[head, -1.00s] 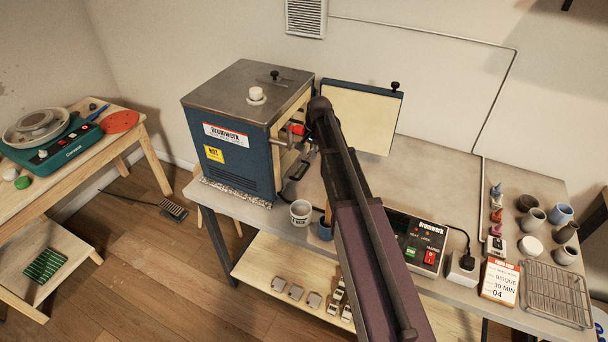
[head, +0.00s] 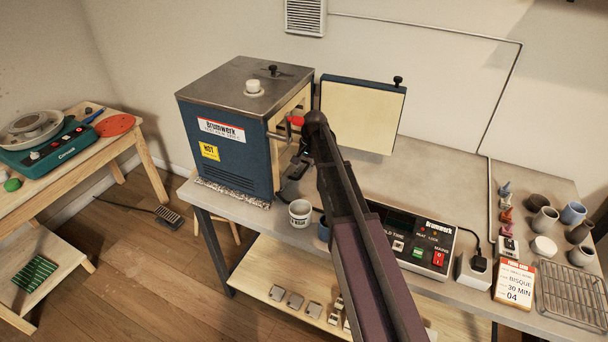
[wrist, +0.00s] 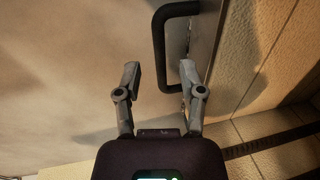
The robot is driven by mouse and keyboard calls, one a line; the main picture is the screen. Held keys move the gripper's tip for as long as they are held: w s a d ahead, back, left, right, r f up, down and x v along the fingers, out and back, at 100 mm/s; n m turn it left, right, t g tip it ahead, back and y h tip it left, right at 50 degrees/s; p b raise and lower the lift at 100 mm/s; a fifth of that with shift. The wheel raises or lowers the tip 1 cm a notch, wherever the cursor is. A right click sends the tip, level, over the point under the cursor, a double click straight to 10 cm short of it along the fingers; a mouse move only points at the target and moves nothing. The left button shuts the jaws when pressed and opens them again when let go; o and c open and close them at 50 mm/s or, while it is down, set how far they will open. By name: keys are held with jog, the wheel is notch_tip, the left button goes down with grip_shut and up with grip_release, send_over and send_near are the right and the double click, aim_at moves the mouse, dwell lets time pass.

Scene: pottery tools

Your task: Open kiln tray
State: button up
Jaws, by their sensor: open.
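The blue kiln (head: 228,150) stands at the left end of the bench, with its front opening facing right. Its cream-lined door (head: 362,117) is swung open. In the wrist view, a black C-shaped handle (wrist: 160,42) is fixed to a grey metal front, which seems to be the kiln tray (wrist: 204,38). My gripper (wrist: 160,74) is open and empty. Its fingers are on either side of the handle's lower part in the picture; I cannot tell whether they touch it. In the head view, my arm hides the tray and most of the gripper.
The control box (head: 412,240), wire rack (head: 575,295) and several small pots are farther right. Pale brick lining (wrist: 275,60) lies close to the right finger. The bench behind my arm has clear room.

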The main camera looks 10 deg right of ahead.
jog(key=shift+w+a+f+b, duration=0.1)
jog(key=shift+a+f+b, duration=0.05)
jog(key=shift+f+b, duration=0.8)
jog(key=shift+f, duration=0.15)
grip_shut()
